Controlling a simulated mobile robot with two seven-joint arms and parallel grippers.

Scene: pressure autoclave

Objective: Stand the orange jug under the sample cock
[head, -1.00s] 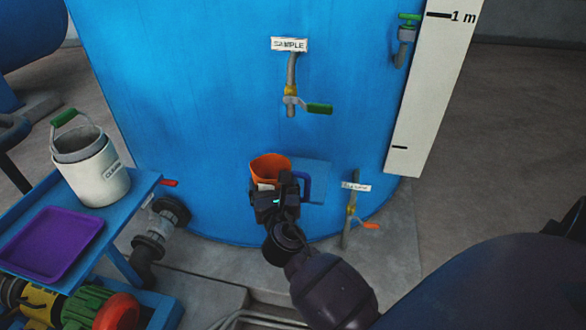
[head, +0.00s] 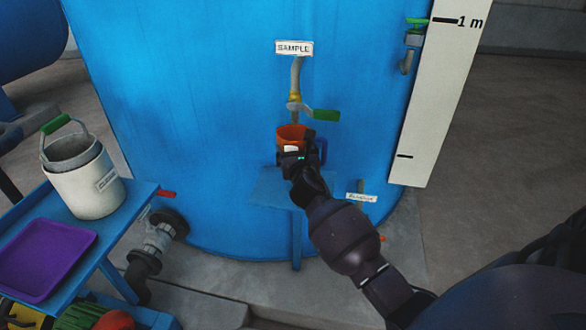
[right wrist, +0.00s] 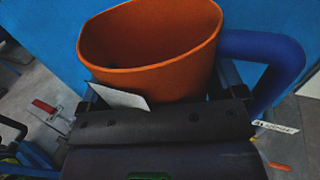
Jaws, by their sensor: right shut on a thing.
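The orange jug (head: 290,133) has a blue handle on its right and a white label on its front. My right gripper (head: 297,157) is shut on the jug and holds it upright against the blue tank's front. In the right wrist view the jug (right wrist: 155,45) fills the upper middle, its mouth open upward. The sample cock (head: 295,97), with a green lever, is under the SAMPLE sign, and its outlet points down at the jug's mouth. A small blue shelf (head: 268,190) is below the jug; the gripper hides whether they touch. My left gripper is out of view.
A blue bench at left holds a white pail (head: 85,185) with a green handle and a purple tray (head: 45,258). A lower labelled cock (head: 360,198) is right of the shelf. A white level board (head: 430,110) stands at right.

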